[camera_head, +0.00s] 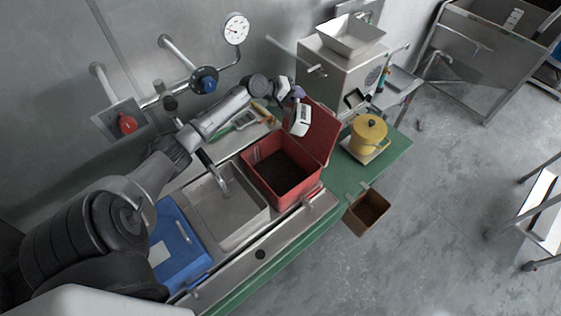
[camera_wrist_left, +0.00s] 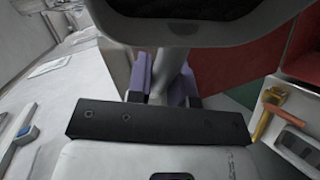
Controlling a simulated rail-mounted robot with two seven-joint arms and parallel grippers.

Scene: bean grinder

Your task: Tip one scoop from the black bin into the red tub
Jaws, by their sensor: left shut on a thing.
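My left gripper (camera_head: 298,92) reaches in from the left, above the back of the red tub. Its purple fingers (camera_wrist_left: 146,78) are shut on the handle of a pale scoop (camera_head: 301,121). The scoop is in front of the tub's raised red lid; its pale bowl (camera_wrist_left: 165,27) with a dark inside shows in the left wrist view. I cannot tell whether it holds anything. The red tub (camera_head: 256,174) is open, with dark material inside. I see no clear black bin. My right gripper is not in view.
A brown box (camera_head: 358,222) hangs at the table's edge. Tools (camera_head: 244,122) lie behind.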

